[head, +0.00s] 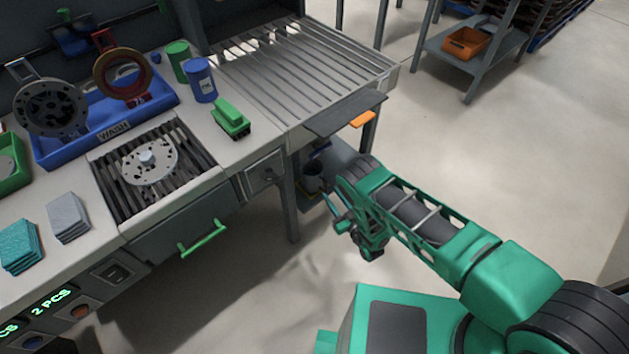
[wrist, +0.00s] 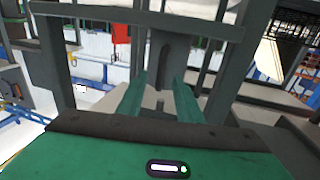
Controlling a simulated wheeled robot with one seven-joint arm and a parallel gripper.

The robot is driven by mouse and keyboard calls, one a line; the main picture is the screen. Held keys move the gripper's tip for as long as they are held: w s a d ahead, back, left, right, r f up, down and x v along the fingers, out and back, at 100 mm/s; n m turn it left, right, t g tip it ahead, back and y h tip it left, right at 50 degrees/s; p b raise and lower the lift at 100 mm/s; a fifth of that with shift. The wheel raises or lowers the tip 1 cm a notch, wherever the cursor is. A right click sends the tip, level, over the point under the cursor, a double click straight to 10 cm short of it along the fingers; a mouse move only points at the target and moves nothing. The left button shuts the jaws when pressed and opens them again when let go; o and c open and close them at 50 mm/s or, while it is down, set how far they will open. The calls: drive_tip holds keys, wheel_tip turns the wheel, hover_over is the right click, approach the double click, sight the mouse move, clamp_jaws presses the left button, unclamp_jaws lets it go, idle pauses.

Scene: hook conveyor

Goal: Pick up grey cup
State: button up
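A grey cup (head: 312,172) stands on the lower shelf at the end of the bench in the head view, partly in shadow. In the wrist view, a grey upright shape with a dark handle-like part (wrist: 166,62) stands ahead of the fingers and looks like the same cup. My gripper (head: 333,208) is just in front of this shelf, pointing at it. In the wrist view my gripper (wrist: 160,98) shows two green fingers spread apart with nothing held between them. Whether the fingertips reach beside the cup cannot be told.
A bench leg (head: 289,200) stands left of my gripper. A dark flap (head: 345,112) juts out above the shelf, with an orange piece (head: 362,119) at its edge. A blue bin (head: 60,150) and blue cup (head: 201,82) are on the bench.

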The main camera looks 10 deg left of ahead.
sight(326, 191)
drive_tip(key=shift+x, duration=2.6)
clamp_jaws()
